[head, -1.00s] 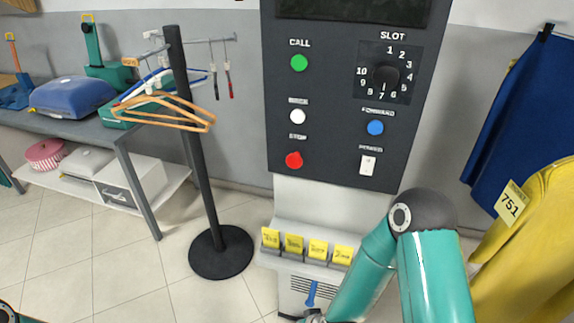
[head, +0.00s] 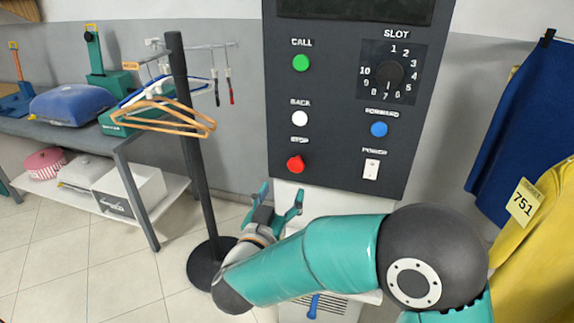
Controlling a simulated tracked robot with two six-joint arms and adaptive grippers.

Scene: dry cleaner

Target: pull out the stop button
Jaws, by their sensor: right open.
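The red stop button (head: 296,163) sits at the lower left of the dark control panel (head: 340,105), under the label STOP. My right gripper (head: 279,193) is open and empty, its teal fingers pointing up just below and left of the button, apart from it in the picture. How far it is from the panel in depth I cannot tell. My right arm crosses the lower middle of the view. My left gripper is not in view.
The panel also carries a green CALL button (head: 301,62), a white BACK button (head: 300,118), a blue FORWARD button (head: 379,129), a POWER switch (head: 371,169) and a SLOT dial (head: 389,74). A hanger stand (head: 190,130) stands left. Yellow clothing (head: 535,250) hangs right.

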